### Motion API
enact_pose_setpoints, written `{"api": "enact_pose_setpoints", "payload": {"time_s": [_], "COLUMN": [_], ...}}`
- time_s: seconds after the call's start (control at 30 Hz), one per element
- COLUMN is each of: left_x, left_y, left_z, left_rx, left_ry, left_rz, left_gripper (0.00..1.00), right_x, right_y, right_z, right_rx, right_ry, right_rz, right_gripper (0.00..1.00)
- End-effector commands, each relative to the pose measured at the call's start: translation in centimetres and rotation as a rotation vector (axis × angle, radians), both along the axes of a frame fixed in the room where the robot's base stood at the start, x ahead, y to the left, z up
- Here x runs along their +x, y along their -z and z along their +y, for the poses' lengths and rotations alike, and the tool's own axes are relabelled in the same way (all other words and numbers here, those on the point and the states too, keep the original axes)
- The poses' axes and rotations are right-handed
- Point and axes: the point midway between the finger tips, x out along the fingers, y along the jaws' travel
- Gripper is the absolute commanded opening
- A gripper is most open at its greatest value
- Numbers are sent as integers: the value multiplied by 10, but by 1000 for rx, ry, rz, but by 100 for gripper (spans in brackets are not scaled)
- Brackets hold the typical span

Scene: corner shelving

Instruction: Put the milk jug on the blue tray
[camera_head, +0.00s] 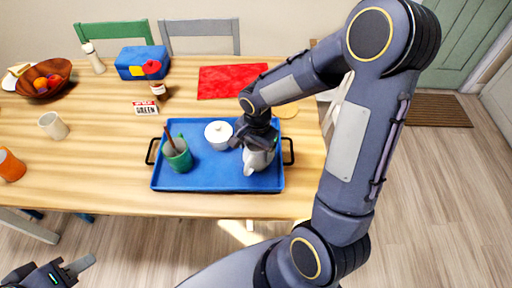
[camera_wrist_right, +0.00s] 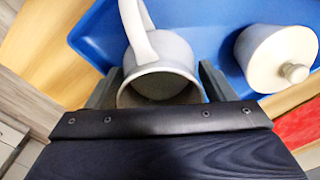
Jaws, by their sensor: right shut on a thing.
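The grey-white milk jug (camera_head: 257,160) is at the right part of the blue tray (camera_head: 211,181), on or just above its floor; I cannot tell which. My right gripper (camera_head: 258,140) reaches down over the jug and is shut on it. In the right wrist view the jug (camera_wrist_right: 160,66) sits between the two fingers of my right gripper (camera_wrist_right: 158,88), with its handle and open mouth showing. My left gripper (camera_head: 68,275) is at the bottom left, off the table, with its fingers apart and empty.
A white lidded pot (camera_head: 218,135) and a green cup (camera_head: 178,156) with a brown stick stand on the tray. The pot (camera_wrist_right: 275,58) is close beside the jug. A white mug (camera_head: 53,126), an orange mug (camera_head: 11,166) and a small sign (camera_head: 146,108) stand left of the tray.

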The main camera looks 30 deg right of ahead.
Motion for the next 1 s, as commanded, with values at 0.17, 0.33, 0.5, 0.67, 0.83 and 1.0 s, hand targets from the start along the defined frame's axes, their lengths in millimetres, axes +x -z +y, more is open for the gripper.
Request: {"api": "enact_pose_setpoints", "payload": {"time_s": [0.17,0.33,0.5,0.67,0.83,1.0], "left_x": [0,0,0,0,0,0], "left_y": [2,4,3,3,-1,-3], "left_z": [0,0,0,0,0,0], "left_rx": [0,0,0,0,0,0], "left_ry": [0,0,0,0,0,0], "left_rz": [0,0,0,0,0,0], "left_gripper": [34,34,34,34,34,34], "right_x": [1,0,0,0,1,1], "right_y": [1,2,2,2,-7,-40], "right_z": [0,0,0,0,0,0], "right_rx": [0,0,0,0,-1,-1], "right_ry": [0,0,0,0,1,0], "right_rz": [-1,0,0,0,-3,-8], "right_gripper": [40,87,98,98,98,98]}}
